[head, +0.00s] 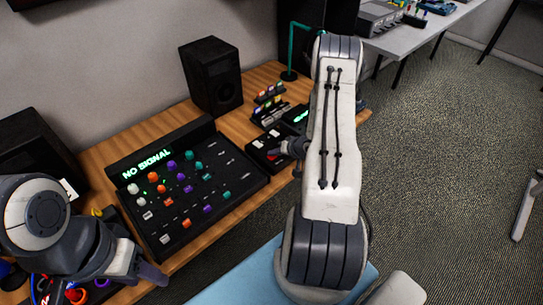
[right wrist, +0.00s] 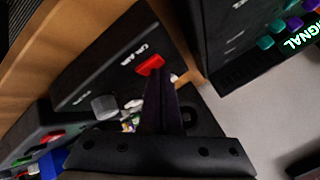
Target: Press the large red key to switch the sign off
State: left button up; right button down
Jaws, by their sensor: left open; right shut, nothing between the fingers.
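The large red key (right wrist: 150,65) sits on a dark box with white lettering in the right wrist view. In the head view this dark control box (head: 258,148) stands right of the mixer, and its red key (head: 272,157) shows small beside my gripper. My right gripper (head: 281,151) is shut and empty. Its fingertips (right wrist: 159,72) overlap the key's lower edge in the wrist view; I cannot tell whether they touch it. The sign on the mixer (head: 146,164) glows green with "NO SIGNAL". My left gripper (head: 146,268) is open at the lower left.
The mixer (head: 180,228) with coloured knobs fills the middle of the wooden desk (head: 150,128). A black speaker (head: 212,75) stands behind. A rack of small coloured items (head: 268,103) is beyond the control box. A grey knob (right wrist: 104,105) is near the red key.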

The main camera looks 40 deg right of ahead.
aim_at(274, 158)
jog(key=shift+r+p, duration=0.45)
jog(key=shift+p, duration=0.05)
jog(key=shift+r, duration=0.1)
notch_tip(274, 158, up, 6)
jog(key=p, duration=0.5)
dwell(0.4)
